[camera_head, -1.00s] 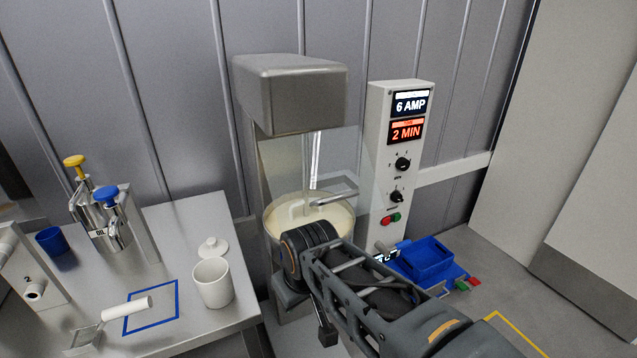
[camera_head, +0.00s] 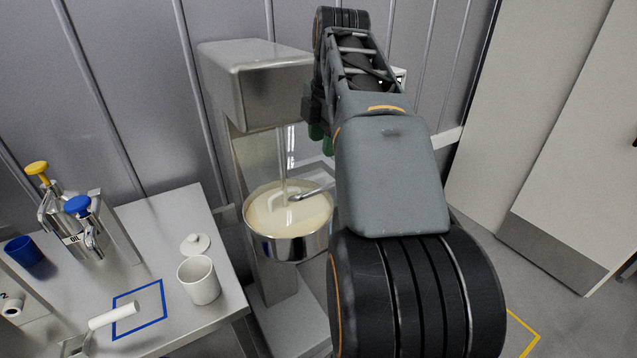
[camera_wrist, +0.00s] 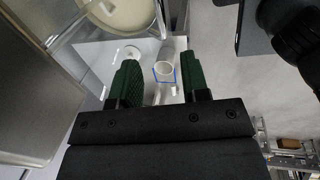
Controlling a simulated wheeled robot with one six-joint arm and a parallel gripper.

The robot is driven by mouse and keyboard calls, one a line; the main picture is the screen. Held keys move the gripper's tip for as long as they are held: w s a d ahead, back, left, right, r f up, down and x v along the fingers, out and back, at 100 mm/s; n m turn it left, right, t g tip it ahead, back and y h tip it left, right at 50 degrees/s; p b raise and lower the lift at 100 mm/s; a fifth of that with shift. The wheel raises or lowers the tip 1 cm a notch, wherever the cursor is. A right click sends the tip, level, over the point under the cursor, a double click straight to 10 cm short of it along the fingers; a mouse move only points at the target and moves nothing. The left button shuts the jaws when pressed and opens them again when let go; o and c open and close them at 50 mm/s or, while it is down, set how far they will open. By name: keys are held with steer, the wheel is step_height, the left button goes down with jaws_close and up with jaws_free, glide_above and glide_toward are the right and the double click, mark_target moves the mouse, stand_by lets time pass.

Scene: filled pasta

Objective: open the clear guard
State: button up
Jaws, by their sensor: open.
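The mixer (camera_head: 255,85) stands against the wall with a steel bowl (camera_head: 290,243) of pale, creamy mix under its head. The clear guard (camera_head: 308,160) is a see-through panel under the head, over the bowl; its edges are faint and it looks lowered. A grey bar-like handle (camera_head: 312,192) shows at the bowl's far right. My gripper (camera_head: 320,138) is raised at the right of the mixer head, green fingers pointing down, partly hidden by my arm. The wrist view shows the fingers (camera_wrist: 160,82) apart with nothing between them. The bowl is at the wrist view's top left (camera_wrist: 122,12).
The steel table (camera_head: 170,225) at left holds a white cup (camera_head: 198,280), a lid (camera_head: 195,244), a white-handled scraper (camera_head: 114,316), two pump bottles (camera_head: 78,228) and a blue cup (camera_head: 24,253). My arm hides most of the control panel. Floor at the right is open.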

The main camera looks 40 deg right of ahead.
mark_target(318, 188)
steer(key=f, duration=0.4)
steer(key=w+f, duration=0.1)
steer(key=f, duration=0.3)
steer(key=w+f, duration=0.1)
steer(key=f, duration=0.3)
steer(key=shift+w+d+f+b, duration=0.15)
steer(key=shift+w+f+b, duration=0.05)
steer(key=shift+w+b, duration=0.1)
steer(key=shift+c, duration=0.4)
jaws_close()
